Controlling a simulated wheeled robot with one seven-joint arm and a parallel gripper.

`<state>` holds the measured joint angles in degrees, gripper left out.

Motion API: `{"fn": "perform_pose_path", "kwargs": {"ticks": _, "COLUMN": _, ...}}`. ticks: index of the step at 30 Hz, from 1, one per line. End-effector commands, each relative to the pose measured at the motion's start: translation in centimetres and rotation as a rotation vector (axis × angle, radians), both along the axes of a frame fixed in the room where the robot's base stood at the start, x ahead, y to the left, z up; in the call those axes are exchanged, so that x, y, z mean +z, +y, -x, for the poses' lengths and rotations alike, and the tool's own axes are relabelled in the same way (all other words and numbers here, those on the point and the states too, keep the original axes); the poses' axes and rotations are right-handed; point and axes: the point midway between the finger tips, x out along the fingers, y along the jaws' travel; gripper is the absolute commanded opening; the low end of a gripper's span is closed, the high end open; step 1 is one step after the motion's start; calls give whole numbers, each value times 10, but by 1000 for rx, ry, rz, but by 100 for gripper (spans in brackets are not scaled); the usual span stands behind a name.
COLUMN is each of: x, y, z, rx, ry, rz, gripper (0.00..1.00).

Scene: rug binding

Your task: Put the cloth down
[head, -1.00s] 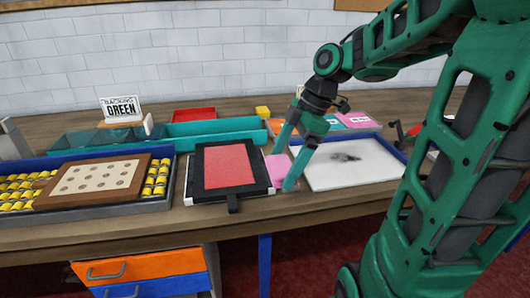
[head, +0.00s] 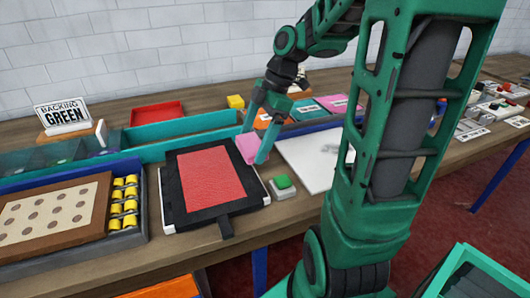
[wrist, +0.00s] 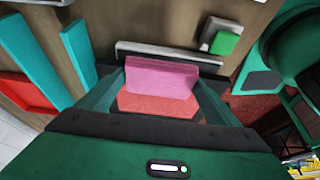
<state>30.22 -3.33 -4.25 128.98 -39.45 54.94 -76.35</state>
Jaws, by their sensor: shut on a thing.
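My gripper (head: 256,148) is shut on a pink cloth (head: 248,147), held at the right side of the black-framed red panel (head: 207,177). In the wrist view the pink cloth (wrist: 160,76) spans between the two fingers, and part of the red panel (wrist: 150,105) shows behind it. The cloth appears to be above the panel's right edge; whether it touches cannot be told. The panel lies flat on the wooden table with a black tab at its front edge.
A green block on a grey base (head: 282,185) sits right of the panel, beside a white board (head: 308,160). A teal tray (head: 185,137) lies behind. A tray with yellow spools (head: 124,202) and a "BACKING GREEN" sign (head: 62,115) are at left.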

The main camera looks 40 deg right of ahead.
Motion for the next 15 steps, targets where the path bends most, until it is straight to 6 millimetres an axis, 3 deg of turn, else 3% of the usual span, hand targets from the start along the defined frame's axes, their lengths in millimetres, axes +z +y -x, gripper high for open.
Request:
{"fn": "perform_pose_path", "kwargs": {"ticks": 3, "x": -15, "y": -25, "z": -6, "rx": -6, "ry": 3, "rz": -1, "gripper": 64}}
{"fn": "perform_pose_path", "kwargs": {"ticks": 9, "x": -34, "y": -57, "z": -14, "rx": -8, "ry": 2, "rz": -1, "gripper": 64}}
{"fn": "perform_pose_path", "kwargs": {"ticks": 15, "x": -41, "y": -68, "z": -17, "rx": -6, "ry": 0, "rz": 0, "gripper": 64}}
